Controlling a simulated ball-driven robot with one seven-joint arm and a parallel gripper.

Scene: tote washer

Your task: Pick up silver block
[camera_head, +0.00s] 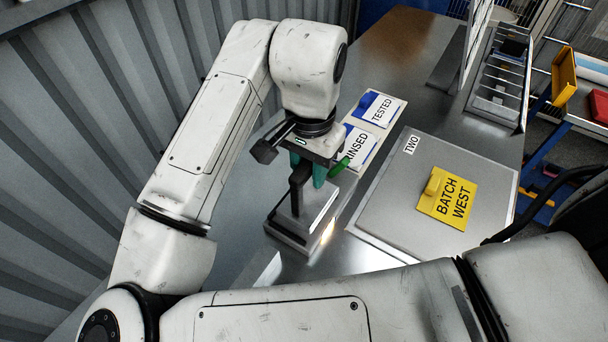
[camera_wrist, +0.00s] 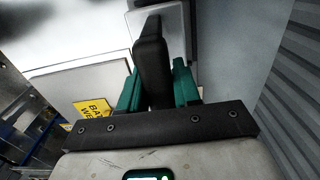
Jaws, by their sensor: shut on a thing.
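The silver block (camera_head: 319,207) is a flat metal piece with an upright black handle (camera_head: 297,192). It is below my gripper (camera_head: 307,178) in the head view. My gripper has green fingers and is shut on the black handle. In the wrist view the handle (camera_wrist: 152,62) stands between the green fingers (camera_wrist: 158,88), with part of the silver block (camera_wrist: 178,22) beyond it. A darker stepped edge shows under the block in the head view. I cannot tell whether the block touches the metal table or hangs just above it.
RINSED (camera_head: 358,148) and TESTED (camera_head: 381,110) cards lie behind. A slotted metal rack (camera_head: 497,85) stands far right. A corrugated wall (camera_head: 60,130) bounds the left.

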